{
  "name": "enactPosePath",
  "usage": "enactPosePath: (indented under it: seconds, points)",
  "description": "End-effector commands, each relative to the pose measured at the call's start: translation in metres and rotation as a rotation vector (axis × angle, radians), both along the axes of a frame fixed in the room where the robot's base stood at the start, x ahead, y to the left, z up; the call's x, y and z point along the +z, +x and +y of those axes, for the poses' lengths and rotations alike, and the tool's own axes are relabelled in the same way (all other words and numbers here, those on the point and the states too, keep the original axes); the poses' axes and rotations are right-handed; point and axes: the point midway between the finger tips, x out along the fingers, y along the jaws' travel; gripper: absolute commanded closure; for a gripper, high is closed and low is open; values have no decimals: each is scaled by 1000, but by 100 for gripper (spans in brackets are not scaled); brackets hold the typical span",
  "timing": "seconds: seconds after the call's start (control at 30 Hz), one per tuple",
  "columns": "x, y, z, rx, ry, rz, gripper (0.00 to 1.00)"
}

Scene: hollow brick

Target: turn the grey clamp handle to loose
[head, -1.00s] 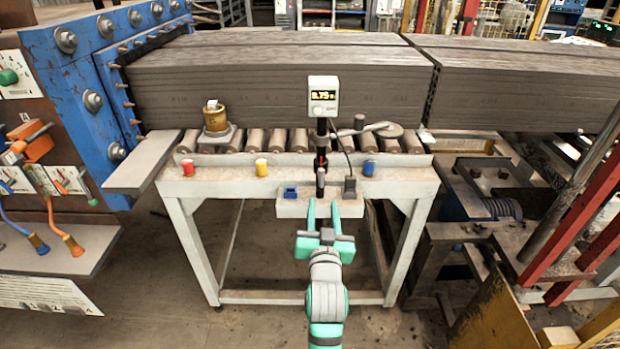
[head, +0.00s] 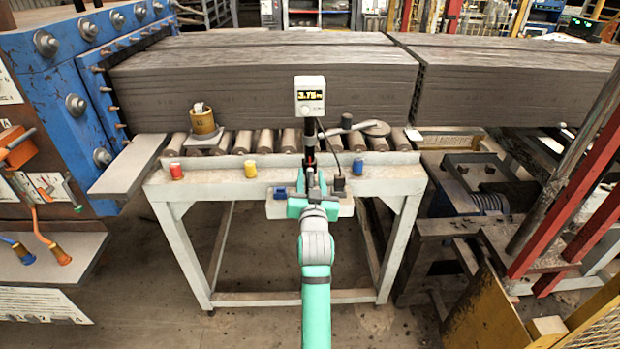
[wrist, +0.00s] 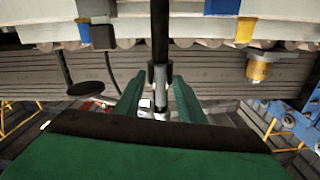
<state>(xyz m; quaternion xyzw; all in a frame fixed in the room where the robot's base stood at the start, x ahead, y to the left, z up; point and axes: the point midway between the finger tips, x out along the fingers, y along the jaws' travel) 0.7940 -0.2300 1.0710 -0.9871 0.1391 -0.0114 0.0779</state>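A black upright post (head: 309,143) carries a small white display box (head: 310,96) with yellow digits. On the post, a small grey part that looks like the clamp handle (wrist: 160,76) shows between my fingers in the wrist view. My gripper (head: 313,188) is at the foot of the post in the head view, where the arm and fingers hide most of the clamp. In the wrist view my gripper (wrist: 158,84) has its two green fingers apart, one on each side of the grey part. Gaps seem to remain, but contact is hard to judge.
The post stands at a small pale shelf (head: 347,208) on the front of the roller table (head: 215,177). A blue block (head: 280,193) and a dark block (head: 339,185) flank it. Red (head: 177,171), yellow (head: 250,169) and blue (head: 357,167) caps line the table edge.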

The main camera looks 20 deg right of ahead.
Motion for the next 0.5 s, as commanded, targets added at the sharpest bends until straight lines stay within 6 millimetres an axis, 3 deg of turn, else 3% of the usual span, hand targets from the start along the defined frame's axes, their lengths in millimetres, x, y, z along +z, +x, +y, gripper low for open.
enactPosePath:
  seconds: [0.3,0.47,0.5]
  points:
    - [-1,3,0,1,0,1,64]
    - [-1,3,0,1,0,1,100]
    - [-1,3,0,1,0,1,100]
